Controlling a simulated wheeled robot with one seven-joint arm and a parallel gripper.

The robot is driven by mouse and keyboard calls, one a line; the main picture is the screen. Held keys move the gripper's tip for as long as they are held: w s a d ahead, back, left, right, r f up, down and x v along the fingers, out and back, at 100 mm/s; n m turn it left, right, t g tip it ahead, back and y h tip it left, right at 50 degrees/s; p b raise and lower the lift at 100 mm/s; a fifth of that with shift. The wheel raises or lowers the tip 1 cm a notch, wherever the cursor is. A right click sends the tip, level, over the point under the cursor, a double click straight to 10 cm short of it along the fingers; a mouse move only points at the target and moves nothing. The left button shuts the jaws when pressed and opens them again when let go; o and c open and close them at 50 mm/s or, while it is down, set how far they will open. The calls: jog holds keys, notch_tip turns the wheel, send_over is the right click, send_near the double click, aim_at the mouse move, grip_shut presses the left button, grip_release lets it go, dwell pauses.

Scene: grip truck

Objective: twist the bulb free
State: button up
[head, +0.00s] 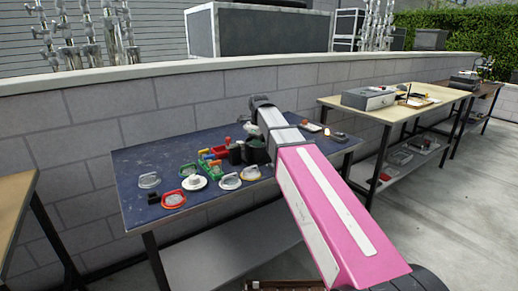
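A small pale bulb-like piece (327,131) stands on the right part of the dark blue table, beside a low dark round piece (338,136). It is too small to tell for certain whether this is the bulb or how it is seated. My pink and white arm reaches over the table from the lower right and ends in a dark joint (262,101). Dark shapes (246,153) below that joint may be my gripper or objects on the table. I cannot make out fingers or anything held, and the arm hides part of the tabletop.
The dark blue table (145,172) holds several round lidded pieces, a white disc (194,183), and red, green and yellow parts (212,155). A block wall (60,130) runs close behind. Another table (440,92) with a grey box (368,98) stands right.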

jog(key=shift+n, duration=2.2)
grip_shut()
jog(key=shift+n, duration=5.8)
jog(key=o, duration=0.8)
grip_release()
jog(key=shift+r, duration=0.15)
jog(key=shift+r, duration=3.65)
